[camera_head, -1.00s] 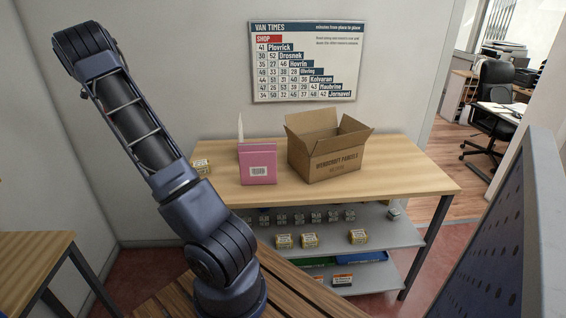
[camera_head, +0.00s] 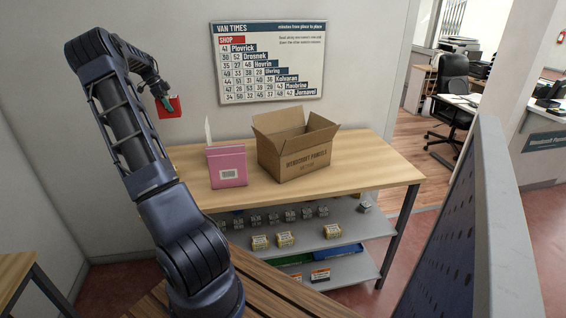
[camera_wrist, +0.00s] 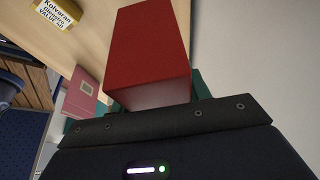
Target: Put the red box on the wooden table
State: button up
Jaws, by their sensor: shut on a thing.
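The red box (camera_head: 169,107) is in my gripper (camera_head: 163,98), held in the air at the upper left of the head view, above the back left of the wooden table (camera_head: 365,158). In the wrist view the red box (camera_wrist: 148,45) sticks out from the green fingers of my gripper (camera_wrist: 155,97), which are shut on it. The wooden table's top also shows behind it in the wrist view (camera_wrist: 98,18). Part of the box between the fingers is hidden.
A pink box (camera_head: 227,166) and an open cardboard box (camera_head: 295,150) stand on the table. A small yellow labelled box (camera_wrist: 57,13) lies on the tabletop in the wrist view. The tabletop's right part is clear. A grey shelf (camera_head: 340,235) with small boxes is below. A dark perforated panel (camera_head: 470,230) stands at right.

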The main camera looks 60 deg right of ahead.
jog(key=shift+s+d, duration=0.35)
jog(key=shift+d, duration=0.05)
notch_tip(320, 180, down, 20)
jog(key=shift+f, duration=0.1)
dwell(0.4)
jog(key=o, duration=1.1)
